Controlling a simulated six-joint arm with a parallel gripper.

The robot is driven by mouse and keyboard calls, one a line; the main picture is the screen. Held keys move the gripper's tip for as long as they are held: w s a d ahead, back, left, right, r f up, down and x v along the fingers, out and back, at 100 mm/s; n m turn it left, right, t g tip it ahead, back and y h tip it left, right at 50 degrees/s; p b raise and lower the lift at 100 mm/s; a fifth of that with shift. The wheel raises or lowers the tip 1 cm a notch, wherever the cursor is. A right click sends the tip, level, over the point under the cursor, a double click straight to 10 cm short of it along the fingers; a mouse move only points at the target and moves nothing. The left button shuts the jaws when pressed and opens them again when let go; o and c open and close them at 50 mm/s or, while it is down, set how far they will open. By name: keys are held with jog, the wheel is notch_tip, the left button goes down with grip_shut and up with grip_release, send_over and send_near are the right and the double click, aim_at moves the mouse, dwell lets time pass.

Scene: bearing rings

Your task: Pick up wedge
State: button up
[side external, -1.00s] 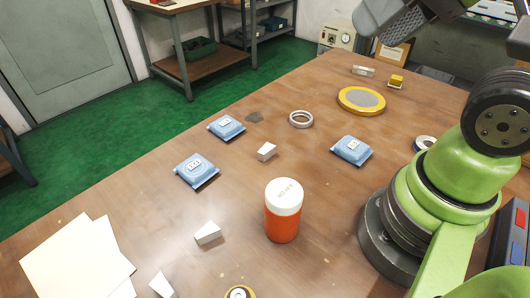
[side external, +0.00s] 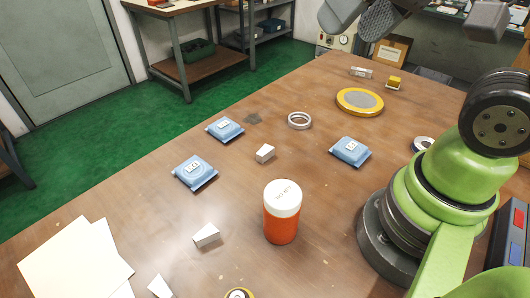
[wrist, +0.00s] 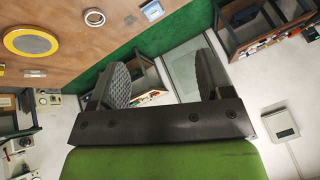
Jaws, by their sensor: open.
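Three small white wedge-like blocks lie on the brown table in the side view: one wedge (side external: 206,236) left of the orange jar, another (side external: 265,153) near the blue packets, and a third (side external: 160,287) cut by the bottom edge. I cannot tell which one the task names. My gripper (side external: 360,16) is high at the top edge, far above and behind the blocks, partly out of frame. In the wrist view my gripper (wrist: 162,78) has its two dark fingers apart with nothing between them. No wedge is clear in the wrist view.
An orange jar with a white lid (side external: 282,212) stands mid-table. Several blue packets (side external: 195,172), a metal ring (side external: 299,120) and a yellow-rimmed disc (side external: 360,101) lie around. White paper (side external: 75,262) lies at the near left. The table's left edge borders the green floor.

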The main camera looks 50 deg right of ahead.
jog(key=w+f+n+g, duration=0.2)
jog(key=w+f+g, duration=0.15)
jog(key=w, duration=0.45)
jog(key=n+g+h, duration=0.2)
jog(key=n+g, duration=0.1)
send_over(265, 150)
jog(key=f, duration=2.1)
jog(key=shift+s+a, duration=0.1)
jog(key=shift+s, duration=0.1)
jog(key=f, duration=0.5)
jog(key=shift+w+f, duration=0.2)
jog(key=shift+f, duration=0.15)
jog(key=c, duration=1.1)
